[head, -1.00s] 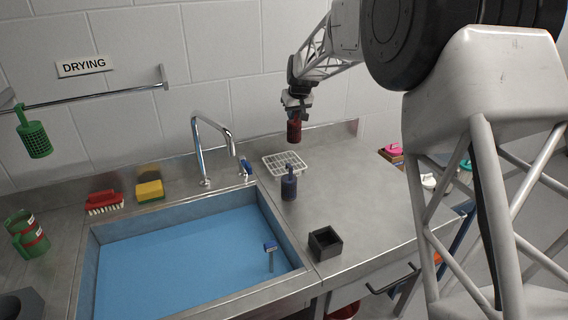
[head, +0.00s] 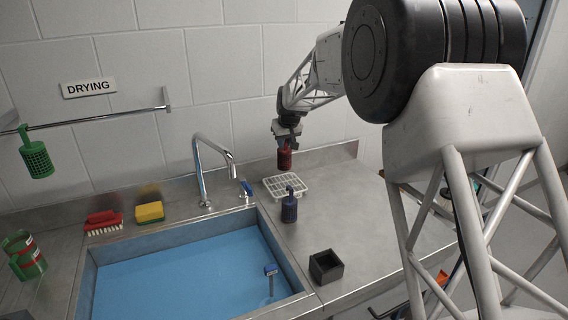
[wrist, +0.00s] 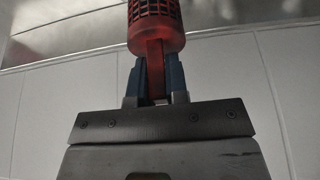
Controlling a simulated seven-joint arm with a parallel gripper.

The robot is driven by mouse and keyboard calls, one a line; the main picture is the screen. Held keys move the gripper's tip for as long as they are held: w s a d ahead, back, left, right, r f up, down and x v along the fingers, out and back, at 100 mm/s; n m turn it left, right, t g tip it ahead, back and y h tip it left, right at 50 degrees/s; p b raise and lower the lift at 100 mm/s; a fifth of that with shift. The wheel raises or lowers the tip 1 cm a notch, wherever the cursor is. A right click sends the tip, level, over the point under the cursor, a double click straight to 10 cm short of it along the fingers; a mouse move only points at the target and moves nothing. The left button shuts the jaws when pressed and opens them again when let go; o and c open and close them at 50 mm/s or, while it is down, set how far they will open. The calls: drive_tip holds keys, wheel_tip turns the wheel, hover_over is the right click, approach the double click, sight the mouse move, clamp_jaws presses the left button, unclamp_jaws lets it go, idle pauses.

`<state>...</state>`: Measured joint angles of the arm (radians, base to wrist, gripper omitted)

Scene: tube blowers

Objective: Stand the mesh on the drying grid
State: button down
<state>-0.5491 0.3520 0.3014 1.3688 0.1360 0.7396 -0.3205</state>
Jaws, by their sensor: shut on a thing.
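A dark red mesh (head: 285,161) hangs upright below my gripper (head: 286,143). My gripper is shut on its handle, which shows between the blue fingers (wrist: 157,80) in the wrist view, with the mesh basket (wrist: 156,22) beyond them. The white drying grid (head: 276,183) lies on the steel counter behind the sink's right corner. The red mesh is above the grid's back part in the head view; the gap between them is hard to judge. A dark blue mesh (head: 289,208) stands upright at the grid's front right edge, handle up.
A small black open box (head: 326,266) stands on the counter in front. The sink (head: 180,262) with blue water and the tap (head: 199,170) lie to the left. A green mesh (head: 37,160) hangs on the rail. The counter right of the grid is clear.

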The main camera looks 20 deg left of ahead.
sight(284, 158)
drive_tip(key=shift+f, duration=0.95)
drive_tip(key=shift+f, duration=0.1)
drive_tip(key=shift+f, duration=2.4)
drive_tip(key=shift+f, duration=0.1)
drive_tip(key=c, duration=1.1)
unclamp_jaws()
drive_tip(key=v, duration=1.2)
